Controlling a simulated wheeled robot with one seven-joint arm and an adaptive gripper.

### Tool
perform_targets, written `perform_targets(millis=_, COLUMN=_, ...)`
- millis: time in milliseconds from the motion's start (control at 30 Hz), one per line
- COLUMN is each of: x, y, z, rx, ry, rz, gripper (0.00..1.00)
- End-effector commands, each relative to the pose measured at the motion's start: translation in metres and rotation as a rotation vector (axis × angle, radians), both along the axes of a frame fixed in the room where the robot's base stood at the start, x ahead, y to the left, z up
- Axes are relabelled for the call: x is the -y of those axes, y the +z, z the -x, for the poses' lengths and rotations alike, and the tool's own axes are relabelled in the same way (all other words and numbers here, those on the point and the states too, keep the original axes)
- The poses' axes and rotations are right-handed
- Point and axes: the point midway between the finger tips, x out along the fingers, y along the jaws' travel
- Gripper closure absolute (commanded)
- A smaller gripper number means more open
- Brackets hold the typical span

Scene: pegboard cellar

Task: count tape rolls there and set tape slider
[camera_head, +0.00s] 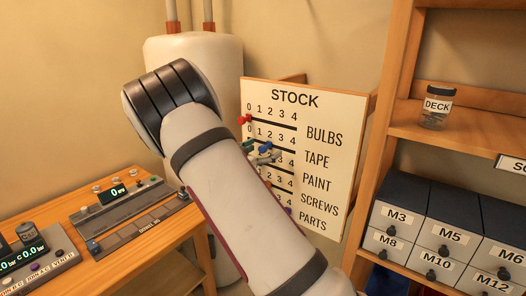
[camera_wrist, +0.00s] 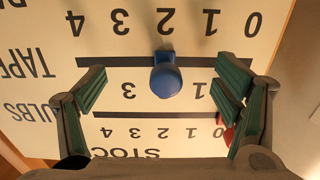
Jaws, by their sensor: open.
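The white STOCK board (camera_head: 330,112) has slider rows for bulbs, tape, paint, screws and parts, each marked 0 to 4. In the upside-down wrist view, the blue tape knob (camera_wrist: 166,80) sits on the tape slot, covering the place of the 2 between the visible 3 and 1. My gripper (camera_wrist: 160,76) is open, with one green-padded finger on each side of the blue knob, apart from it. In the head view my arm hides most of the gripper and part of the board's left side. I see no tape rolls.
The red bulbs knob (camera_wrist: 228,132) is at 0, close by the right finger. A wooden shelf (camera_head: 465,124) with a DECK jar (camera_head: 437,107) and labelled drawers (camera_head: 447,236) stands right. A bench (camera_head: 150,183) with consoles is left. A pale tank (camera_head: 225,62) stands behind my arm.

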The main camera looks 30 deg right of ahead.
Motion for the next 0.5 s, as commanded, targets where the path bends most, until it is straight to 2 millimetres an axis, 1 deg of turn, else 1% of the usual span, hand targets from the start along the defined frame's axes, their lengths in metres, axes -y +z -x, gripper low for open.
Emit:
perform_targets(millis=333, x=-0.006, y=0.0, z=0.003, rx=-0.001, ry=0.0, rz=0.0, gripper=0.17)
perform_targets(millis=500, x=-0.017, y=0.0, z=0.006, rx=-0.001, ry=0.002, rz=-0.001, gripper=0.17)
